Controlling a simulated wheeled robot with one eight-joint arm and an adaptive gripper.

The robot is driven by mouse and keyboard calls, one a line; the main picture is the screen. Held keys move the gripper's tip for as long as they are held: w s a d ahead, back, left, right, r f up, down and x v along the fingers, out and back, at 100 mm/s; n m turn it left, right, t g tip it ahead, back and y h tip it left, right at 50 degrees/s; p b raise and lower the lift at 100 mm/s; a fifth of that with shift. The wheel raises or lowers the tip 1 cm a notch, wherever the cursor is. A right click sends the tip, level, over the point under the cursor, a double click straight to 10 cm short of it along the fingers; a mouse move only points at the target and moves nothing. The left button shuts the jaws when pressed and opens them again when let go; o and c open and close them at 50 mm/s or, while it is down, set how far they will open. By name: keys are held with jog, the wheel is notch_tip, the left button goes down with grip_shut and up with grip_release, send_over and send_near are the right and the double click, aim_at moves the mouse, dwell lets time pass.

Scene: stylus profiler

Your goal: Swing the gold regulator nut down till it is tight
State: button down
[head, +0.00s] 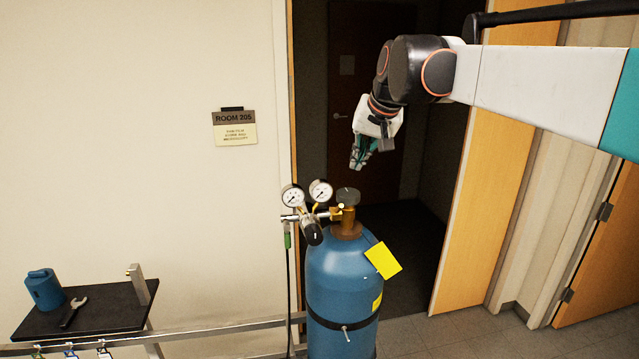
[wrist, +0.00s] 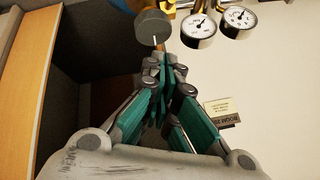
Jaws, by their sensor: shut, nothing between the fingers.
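The gold regulator nut (head: 337,213) sits where the regulator joins the brass valve (head: 348,222) on top of the blue gas cylinder (head: 340,275). The regulator carries two round gauges (head: 293,196), which also show at the top of the wrist view (wrist: 198,30). My gripper (head: 357,166) is shut and empty, pointing down above and slightly right of the valve, apart from it. In the wrist view its fingertips (wrist: 164,68) are together, below the dark round valve knob (wrist: 154,28).
A yellow tag (head: 383,260) hangs on the cylinder, and a black strap (head: 343,323) goes around it. A black shelf (head: 100,317) at left holds a blue cap (head: 44,290), a wrench (head: 73,311) and a metal bracket (head: 139,285). A dark doorway is behind my gripper.

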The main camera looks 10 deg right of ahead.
jog(key=p, duration=0.1)
send_over(342, 197)
jog(key=d, duration=0.2)
jog(key=f, duration=0.5)
jog(key=shift+w+f, duration=0.3)
jog(key=shift+f, duration=0.05)
jog(key=shift+s+a+f+p, duration=0.3)
jog(key=shift+s+f, duration=0.15)
jog(key=shift+f, duration=0.15)
jog(key=shift+s+a+f+p, duration=0.3)
jog(key=shift+s+f, duration=0.1)
jog(key=shift+f, duration=0.15)
jog(key=shift+s+a+f, duration=0.1)
jog(key=shift+s+f, duration=0.05)
jog(key=shift+s, duration=0.2)
jog(key=shift+s+f, duration=0.1)
jog(key=shift+f, duration=0.25)
jog(key=shift+a, duration=0.1)
